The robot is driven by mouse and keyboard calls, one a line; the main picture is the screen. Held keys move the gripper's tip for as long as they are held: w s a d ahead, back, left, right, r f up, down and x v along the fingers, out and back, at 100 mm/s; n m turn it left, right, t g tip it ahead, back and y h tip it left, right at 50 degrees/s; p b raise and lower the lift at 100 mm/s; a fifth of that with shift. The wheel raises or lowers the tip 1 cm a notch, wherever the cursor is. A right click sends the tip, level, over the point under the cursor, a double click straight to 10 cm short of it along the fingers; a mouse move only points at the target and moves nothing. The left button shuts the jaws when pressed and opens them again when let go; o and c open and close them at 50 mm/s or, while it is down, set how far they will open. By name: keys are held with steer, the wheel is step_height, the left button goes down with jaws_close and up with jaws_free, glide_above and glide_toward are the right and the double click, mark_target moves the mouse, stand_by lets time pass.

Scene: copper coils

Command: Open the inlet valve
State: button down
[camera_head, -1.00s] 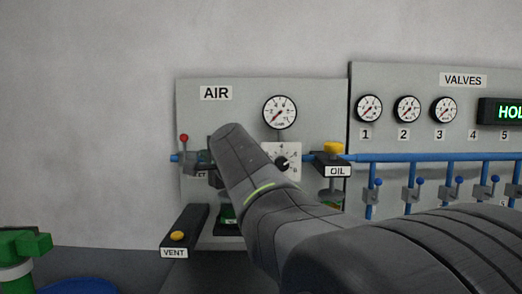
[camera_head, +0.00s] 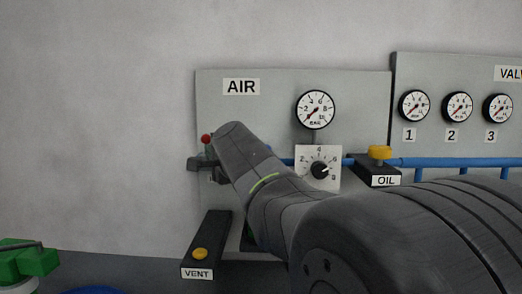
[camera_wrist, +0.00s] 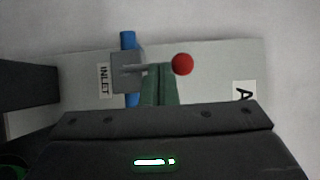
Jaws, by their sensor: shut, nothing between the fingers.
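The inlet valve (camera_wrist: 126,72) is a grey body on a blue pipe (camera_wrist: 128,41), beside the INLET label in the wrist view. Its thin lever ends in a red ball (camera_wrist: 182,64) and stands across the pipe. In the head view the red ball (camera_head: 206,139) shows at the left edge of the AIR panel, pointing up. My gripper (camera_wrist: 160,70) is shut and empty, with its greenish fingers close to the lever between valve body and ball. I cannot tell whether they touch it. In the head view my arm hides much of the valve.
The AIR panel (camera_head: 360,85) carries a gauge (camera_head: 316,109) and a regulator dial (camera_head: 319,169). A VENT box with a yellow button (camera_head: 200,254) sits below the valve. The OIL unit (camera_head: 381,168) is to the right. Bare wall lies to the left.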

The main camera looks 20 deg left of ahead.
steer(key=shift+r+p, duration=0.15)
steer(key=shift+p, duration=0.2)
steer(key=shift+s+a+n+p, duration=0.15)
steer(key=shift+n+p, duration=0.15)
steer(key=shift+p, duration=0.4)
